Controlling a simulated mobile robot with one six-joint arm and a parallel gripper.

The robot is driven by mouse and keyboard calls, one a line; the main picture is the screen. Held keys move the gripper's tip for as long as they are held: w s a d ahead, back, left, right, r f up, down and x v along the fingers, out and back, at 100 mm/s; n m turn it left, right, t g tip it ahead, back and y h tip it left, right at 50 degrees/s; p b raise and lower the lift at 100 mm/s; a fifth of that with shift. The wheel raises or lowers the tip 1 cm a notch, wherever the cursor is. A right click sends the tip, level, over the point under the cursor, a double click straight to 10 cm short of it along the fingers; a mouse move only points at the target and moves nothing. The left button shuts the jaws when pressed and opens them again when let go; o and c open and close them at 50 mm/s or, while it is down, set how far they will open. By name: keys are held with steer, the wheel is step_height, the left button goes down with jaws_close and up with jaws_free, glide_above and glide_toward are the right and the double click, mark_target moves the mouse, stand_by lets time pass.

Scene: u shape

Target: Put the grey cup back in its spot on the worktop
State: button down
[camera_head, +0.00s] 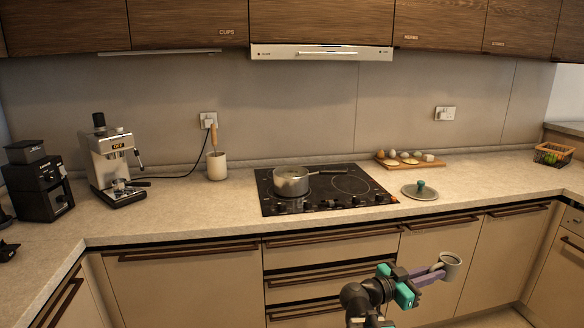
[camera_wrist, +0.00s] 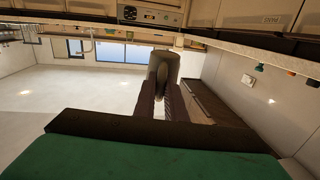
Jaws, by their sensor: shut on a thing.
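The grey cup (camera_head: 451,262) is held in front of the lower cabinets at the right, below the level of the worktop (camera_head: 235,205). My gripper (camera_head: 437,270) is shut on the cup at its handle side. In the wrist view the cup (camera_wrist: 164,67) is between the fingers (camera_wrist: 162,103), with its handle toward me. The cup is clear of the worktop and touches no other thing that I can see. The wrist view appears turned over, with the worktop edge near its top.
A pot (camera_head: 291,181) stands on the black hob (camera_head: 340,203). The coffee machine (camera_head: 117,167), grinder (camera_head: 38,187) and utensil holder (camera_head: 217,166) stand left. A basket (camera_head: 552,155) is far right. Worktop between holder and hob is clear.

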steer(key=w+a+f+n+t+y, duration=0.1)
steer(key=a+f+n+t, duration=0.1)
steer(key=a, duration=0.9)
steer(key=w+a+f+n+t+y, duration=0.1)
steer(key=a+f, duration=0.4)
steer(key=a, duration=0.6)
steer(key=shift+w+a+n+t+y+p, duration=0.15)
steer(key=shift+w+n+t+y+p, duration=0.3)
steer(key=shift+t, duration=0.75)
steer(key=shift+s, duration=0.15)
